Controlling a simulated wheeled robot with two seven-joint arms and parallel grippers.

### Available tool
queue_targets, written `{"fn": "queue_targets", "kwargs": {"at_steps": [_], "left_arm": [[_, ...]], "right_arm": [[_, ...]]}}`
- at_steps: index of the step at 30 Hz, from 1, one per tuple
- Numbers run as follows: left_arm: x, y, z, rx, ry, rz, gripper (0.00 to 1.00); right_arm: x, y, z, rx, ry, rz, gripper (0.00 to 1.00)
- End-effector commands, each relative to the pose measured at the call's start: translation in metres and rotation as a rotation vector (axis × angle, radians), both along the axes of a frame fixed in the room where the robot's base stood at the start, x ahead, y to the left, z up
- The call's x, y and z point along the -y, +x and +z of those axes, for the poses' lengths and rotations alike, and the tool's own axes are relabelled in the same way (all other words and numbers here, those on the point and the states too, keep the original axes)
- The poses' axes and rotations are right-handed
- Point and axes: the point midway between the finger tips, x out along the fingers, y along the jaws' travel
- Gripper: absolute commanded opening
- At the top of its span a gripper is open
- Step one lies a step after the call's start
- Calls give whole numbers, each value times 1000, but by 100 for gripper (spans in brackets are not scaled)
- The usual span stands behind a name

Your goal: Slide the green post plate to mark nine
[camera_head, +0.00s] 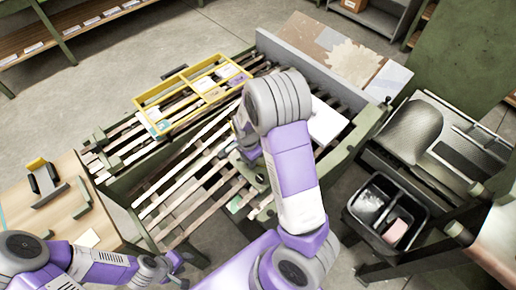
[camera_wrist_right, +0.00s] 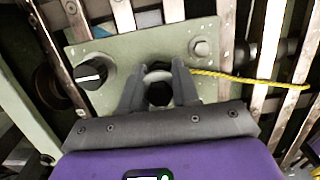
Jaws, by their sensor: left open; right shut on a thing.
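The green post plate (camera_wrist_right: 130,48) fills the middle of the right wrist view, lying across pale slats. It has a dark knob with a white pointer (camera_wrist_right: 92,74) at its left and a grey round knob (camera_wrist_right: 200,48) at its right. My right gripper (camera_wrist_right: 157,88) is shut on the round grey post at the plate's middle. In the head view my right arm hides most of this plate and the gripper. My left gripper (camera_head: 174,266) is open and empty at the lower left, apart from the slatted table. I cannot make out mark nine.
A yellow cord (camera_wrist_right: 250,80) runs right from near the post. On the slatted table (camera_head: 185,185) stands a yellow divided frame (camera_head: 137,103) with cards. A wooden bench (camera_head: 80,222) is at left, a black bin (camera_head: 352,207) at right. Gaps lie between the slats.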

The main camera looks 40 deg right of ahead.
Motion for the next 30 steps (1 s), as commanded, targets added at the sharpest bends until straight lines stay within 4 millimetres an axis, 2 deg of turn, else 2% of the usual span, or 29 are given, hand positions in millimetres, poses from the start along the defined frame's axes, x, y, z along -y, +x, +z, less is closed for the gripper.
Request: {"fn": "queue_targets", "kwargs": {"at_steps": [1,4,14,15,19,27,30], "left_arm": [[0,0,5,0,0,0,43],[0,0,7,0,0,0,43],[0,0,6,0,0,0,43],[0,0,6,0,0,0,43],[0,0,7,0,0,0,43],[0,0,7,0,0,0,43],[0,0,11,0,0,0,43]], "right_arm": [[-11,-1,0,-4,2,5,0],[-22,-2,-2,-2,1,3,0],[-24,-3,-4,-1,1,0,0],[-24,-3,-4,-1,0,0,36],[-24,-2,-4,0,0,0,56],[-23,-2,-3,0,0,0,56],[-23,-2,5,2,-1,0,56]]}}
